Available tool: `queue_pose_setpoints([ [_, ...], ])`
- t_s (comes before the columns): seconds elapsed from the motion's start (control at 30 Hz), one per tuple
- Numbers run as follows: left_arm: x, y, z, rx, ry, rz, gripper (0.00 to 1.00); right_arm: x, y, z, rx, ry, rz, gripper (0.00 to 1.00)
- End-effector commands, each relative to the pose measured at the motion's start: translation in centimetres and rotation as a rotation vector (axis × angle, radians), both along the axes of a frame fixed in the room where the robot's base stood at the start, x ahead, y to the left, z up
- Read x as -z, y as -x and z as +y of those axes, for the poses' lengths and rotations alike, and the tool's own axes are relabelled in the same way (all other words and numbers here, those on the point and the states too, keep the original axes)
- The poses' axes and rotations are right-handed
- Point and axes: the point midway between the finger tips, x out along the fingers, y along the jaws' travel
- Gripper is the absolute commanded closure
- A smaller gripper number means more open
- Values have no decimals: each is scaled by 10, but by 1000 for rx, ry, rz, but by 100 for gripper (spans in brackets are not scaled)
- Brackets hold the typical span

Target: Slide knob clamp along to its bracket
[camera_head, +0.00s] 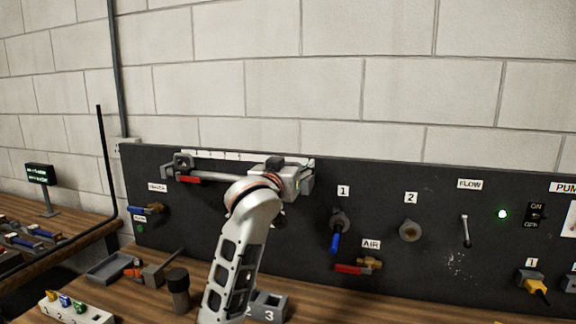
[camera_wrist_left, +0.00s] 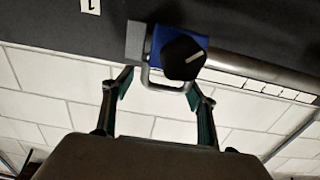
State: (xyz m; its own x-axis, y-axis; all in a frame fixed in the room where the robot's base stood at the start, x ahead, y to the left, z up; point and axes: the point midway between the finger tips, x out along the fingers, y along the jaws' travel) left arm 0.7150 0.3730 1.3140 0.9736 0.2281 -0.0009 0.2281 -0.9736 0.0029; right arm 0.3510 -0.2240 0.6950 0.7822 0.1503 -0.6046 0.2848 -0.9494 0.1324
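The knob clamp (camera_wrist_left: 183,57) shows in the left wrist view as a blue block with a black knob and a grey loop handle, on a round metal rail (camera_wrist_left: 250,68). It sits close against a grey end bracket (camera_wrist_left: 136,42); I cannot tell if they touch. My left gripper (camera_wrist_left: 160,88) is open, its fingers either side of the handle. In the head view the rail (camera_head: 216,177) runs to a grey left bracket (camera_head: 180,164) with a red piece by it. My left gripper (camera_head: 290,182) covers the rail's right end there, hiding the clamp. My right gripper is out of view.
The dark panel (camera_head: 385,200) carries a blue-handled valve (camera_head: 336,236), a red-handled air valve (camera_head: 360,267) and a lever (camera_head: 465,231). A grey tray (camera_head: 108,267), a dark cylinder (camera_head: 178,289) and a numbered grey block (camera_head: 269,304) crowd the bench below.

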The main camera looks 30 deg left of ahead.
Motion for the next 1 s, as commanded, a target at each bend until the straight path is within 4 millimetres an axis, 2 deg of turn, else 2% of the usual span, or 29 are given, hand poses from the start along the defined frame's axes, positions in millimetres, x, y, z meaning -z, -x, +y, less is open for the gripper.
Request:
queue_pose_setpoints([
  [0.43,0,0,1,-1,0,-1,45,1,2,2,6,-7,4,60],
  [0.57,0,6,-1,-1,0,-1,45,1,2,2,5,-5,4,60],
  [0.67,0,19,-4,0,1,-2,45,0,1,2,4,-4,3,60],
  [1.0,0,85,-19,0,3,-2,45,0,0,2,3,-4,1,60],
])
